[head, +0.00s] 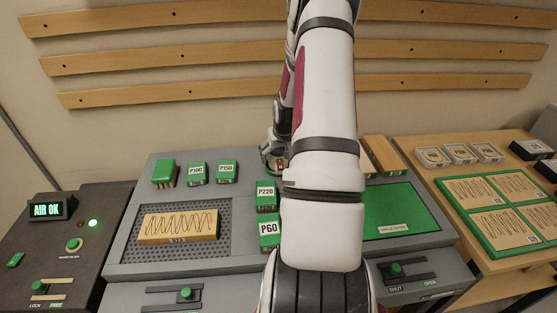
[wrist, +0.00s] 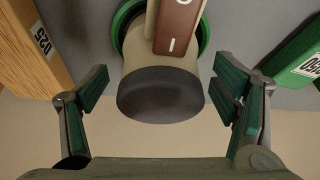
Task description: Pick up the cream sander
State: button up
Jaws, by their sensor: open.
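The cream sander (wrist: 158,45) fills the upper middle of the wrist view. It has a dark grey rounded end (wrist: 160,95), a brown switch strip marked I and O, and a green ring behind it. My gripper (wrist: 161,84) is open, with one green-padded finger on either side of the sander's dark end. A gap shows on both sides, so the fingers look apart from it. In the head view my gripper (head: 277,148) is at the back of the grey bench, partly hidden by my arm. The sander is mostly hidden there.
In the wrist view a wooden block (wrist: 35,50) is at the left and a green block (wrist: 300,55) at the right. Green P220 (head: 266,195) and P60 (head: 269,232) blocks stand near my arm. A sanding panel (head: 178,225) lies left, a green mat (head: 400,208) right.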

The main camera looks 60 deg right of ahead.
grip_shut()
jog(key=shift+r, duration=5.1)
